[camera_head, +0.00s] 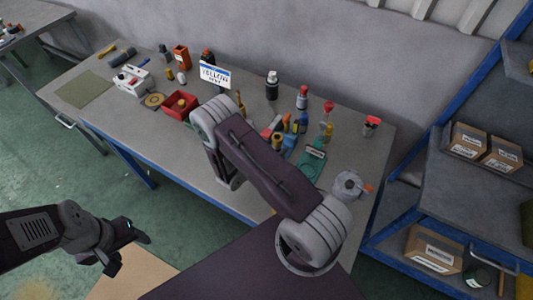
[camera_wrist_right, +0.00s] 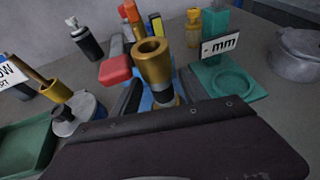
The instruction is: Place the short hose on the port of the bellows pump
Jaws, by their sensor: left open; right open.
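I cannot say with certainty which thing is the bellows pump or the short hose. In the right wrist view, a gold open-topped cylinder (camera_wrist_right: 153,62) stands upright on a dark lower part beside blue pieces. A gold-collared stem (camera_wrist_right: 57,91) leans on a grey round base at the left, near a white sign (camera_wrist_right: 14,76). That sign also shows in the head view (camera_head: 215,76). My left gripper (camera_head: 127,252) is open and empty, off the table at lower left. My right arm crosses the table's front.
The grey table (camera_head: 180,140) holds a red bin (camera_head: 180,112), a white box (camera_head: 133,82), a dark bottle (camera_head: 271,84) and a green stand with an "mm" plate (camera_wrist_right: 228,78). A grey pot (camera_wrist_right: 297,58) stands at right. A blue-framed shelf (camera_head: 480,205) with cartons stands beyond.

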